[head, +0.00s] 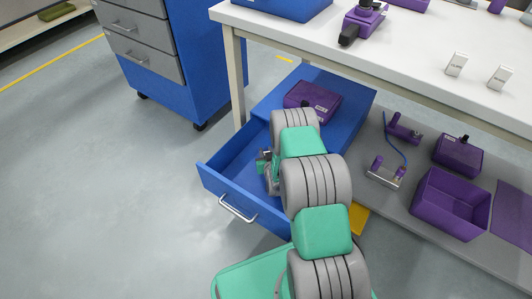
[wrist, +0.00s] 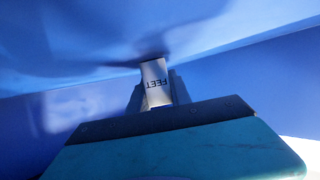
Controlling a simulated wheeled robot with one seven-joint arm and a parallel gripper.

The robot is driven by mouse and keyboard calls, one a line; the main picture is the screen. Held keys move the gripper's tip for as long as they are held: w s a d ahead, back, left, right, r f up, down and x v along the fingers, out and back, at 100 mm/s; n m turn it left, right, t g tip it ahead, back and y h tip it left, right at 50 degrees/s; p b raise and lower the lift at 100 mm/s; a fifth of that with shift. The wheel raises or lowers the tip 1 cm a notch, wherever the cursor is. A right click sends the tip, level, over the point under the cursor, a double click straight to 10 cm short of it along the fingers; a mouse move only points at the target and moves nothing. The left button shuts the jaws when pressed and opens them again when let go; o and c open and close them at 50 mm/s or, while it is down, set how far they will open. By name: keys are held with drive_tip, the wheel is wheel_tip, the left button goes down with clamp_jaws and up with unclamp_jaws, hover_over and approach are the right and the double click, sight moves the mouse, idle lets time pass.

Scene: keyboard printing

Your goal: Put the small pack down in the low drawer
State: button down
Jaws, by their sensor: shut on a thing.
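The low blue drawer (head: 262,216) under the white workbench is pulled open, and my arm reaches down into it. In the wrist view its blue inside (wrist: 70,50) fills the background. My gripper (wrist: 157,88) is shut on the small white pack (wrist: 154,72), which is marked FEET. The pack is inside the drawer, close to a blue surface with a dark shadow beside it. I cannot tell whether it touches the drawer floor. In the head view my gripper (head: 264,161) shows only partly beside my arm, and the pack is hidden.
A purple box (head: 312,100) sits at the back, above the drawer. Two small white packs (head: 456,64) (head: 500,76) stand on the workbench (head: 420,55). The lower shelf holds a purple bin (head: 449,203) and purple tools. A blue cabinet (head: 200,60) stands left; the floor in front is clear.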

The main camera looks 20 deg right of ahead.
drive_tip(key=c, duration=1.2)
unclamp_jaws()
drive_tip(key=shift+r+p, duration=0.25)
drive_tip(key=shift+p, duration=0.1)
drive_tip(key=p+v, duration=0.2)
drive_tip(key=v, duration=0.5)
drive_tip(key=shift+p, duration=0.35)
drive_tip(key=w+a+r+n+g+y, duration=0.2)
drive_tip(key=w+a+r, duration=0.2)
drive_tip(key=r, duration=0.5)
drive_tip(key=s+a+r+g+y, duration=0.1)
drive_tip(key=s+a+r+g, duration=0.15)
drive_tip(key=r, duration=0.35)
drive_tip(key=s+a+r+g, duration=0.1)
drive_tip(key=s+a+r, duration=0.15)
drive_tip(key=r, duration=0.25)
drive_tip(key=s+a+r+g, duration=0.1)
drive_tip(key=s+r, duration=0.3)
drive_tip(key=s, duration=0.4)
drive_tip(key=s+a+r+g, duration=0.1)
drive_tip(key=s+r+g, duration=0.2)
drive_tip(key=s, duration=0.5)
drive_tip(key=s+a+r+g, duration=0.1)
drive_tip(key=s+r+g, duration=0.1)
drive_tip(key=s+r, duration=0.3)
drive_tip(key=shift+s+a+r, duration=0.1)
drive_tip(key=shift+s+r, duration=0.05)
drive_tip(key=shift+s, duration=1.55)
